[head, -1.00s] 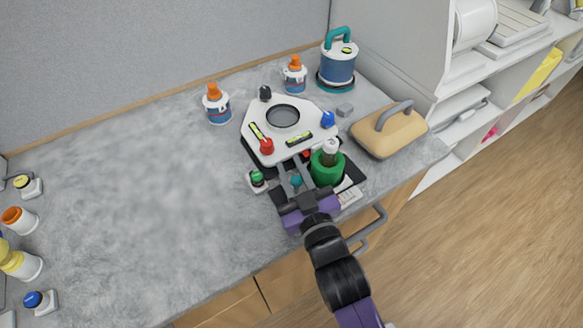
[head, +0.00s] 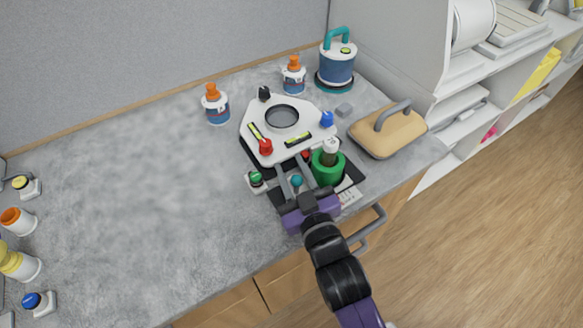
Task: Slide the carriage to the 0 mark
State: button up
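The magnet device stands at the right part of the counter. It has a white top plate (head: 265,150) with a round ring (head: 283,118), and red, blue and black knobs at its corners. I cannot tell for certain which part is the carriage. My gripper (head: 292,170) is low over this front base, its two grey fingers apart on either side of the teal knob. The 0 mark cannot be read; a white printed label (head: 350,196) is partly hidden.
A small block with a green knob (head: 256,178) sits left of my gripper. A tan box with a grey handle (head: 387,133) is at the right. Two orange-capped bottles (head: 215,104) and a blue canister (head: 337,66) stand behind. The counter's middle left (head: 140,170) is clear.

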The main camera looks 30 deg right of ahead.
aim_at(299, 183)
jog(key=s, duration=0.2)
jog(key=s+a+b, duration=0.1)
jog(key=s, duration=0.4)
jog(key=shift+s+a, duration=0.15)
jog(key=shift+a, duration=0.1)
jog(key=shift+s, duration=0.2)
jog(key=shift+r, duration=0.4)
jog(key=s, duration=0.1)
jog(key=s+m, duration=0.1)
jog(key=d+r, duration=0.1)
jog(key=shift+s+m, duration=0.3)
jog(key=shift+s, duration=0.1)
jog(key=s+f+n+g+y, duration=0.1)
jog(key=s+f+g+y, duration=0.1)
jog(key=s, duration=1.7)
jog(key=shift+s+a+f+n+g+y, duration=0.2)
jog(key=shift+s+f+n+g+y, duration=0.15)
jog(key=shift+y, duration=0.35)
